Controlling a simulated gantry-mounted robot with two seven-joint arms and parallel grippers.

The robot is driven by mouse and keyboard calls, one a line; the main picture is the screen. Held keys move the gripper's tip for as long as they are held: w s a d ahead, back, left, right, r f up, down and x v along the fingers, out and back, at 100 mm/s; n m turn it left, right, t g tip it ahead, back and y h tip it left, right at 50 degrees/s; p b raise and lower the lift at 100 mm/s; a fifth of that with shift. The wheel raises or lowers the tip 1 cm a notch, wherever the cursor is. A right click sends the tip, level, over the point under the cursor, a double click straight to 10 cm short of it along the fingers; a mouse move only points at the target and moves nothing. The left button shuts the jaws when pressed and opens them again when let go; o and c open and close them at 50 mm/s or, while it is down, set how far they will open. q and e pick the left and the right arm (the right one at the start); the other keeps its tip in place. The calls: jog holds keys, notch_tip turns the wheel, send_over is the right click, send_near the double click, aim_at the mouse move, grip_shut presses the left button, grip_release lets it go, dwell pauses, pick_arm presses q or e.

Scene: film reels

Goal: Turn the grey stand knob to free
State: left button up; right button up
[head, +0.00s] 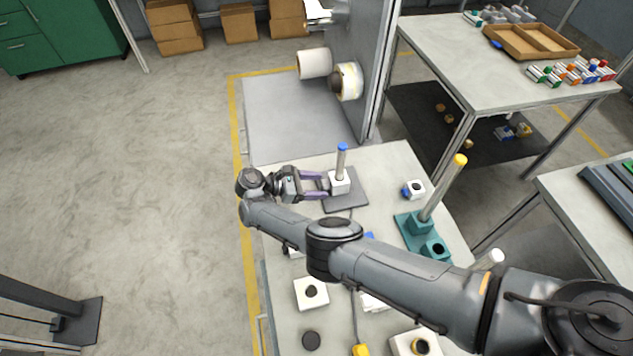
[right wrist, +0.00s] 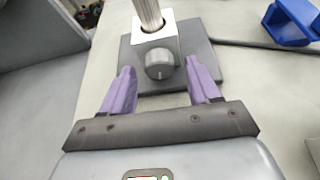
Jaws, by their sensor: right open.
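The grey stand has a dark grey base plate (head: 357,186), a pale metal block (head: 339,183) and an upright post with a blue top (head: 342,148). In the right wrist view, its round grey knob (right wrist: 160,64) sits on the block's near face, with a short pale mark near its middle. My right gripper (head: 314,186) is open beside the block, low over the plate. In the right wrist view, its purple fingers (right wrist: 162,88) are on either side of the knob, apart from it and slightly short of it. The knob is hidden in the head view. My left gripper is not in view.
A teal stand (head: 413,232) with a yellow-topped post stands to the right on the same table. A white-and-blue block (head: 414,189) lies between the stands. In the right wrist view, a blue holder (right wrist: 291,22) is at upper right. My right arm covers much of the table's front.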

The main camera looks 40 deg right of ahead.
jog(key=shift+s+d+f, duration=0.1)
jog(key=shift+d, duration=0.1)
jog(key=c, duration=1)
jog(key=shift+f+n+g+y+b, duration=0.35)
jog(key=shift+n+b, duration=0.25)
jog(key=shift+b, duration=0.55)
jog(key=shift+c, duration=0.2)
jog(key=shift+r+n+g+b, duration=0.25)
jog(key=shift+n+b, duration=0.05)
jog(key=shift+b, duration=0.05)
jog(key=shift+r, duration=0.1)
jog(key=o, duration=1)
jog(key=shift+o, duration=0.2)
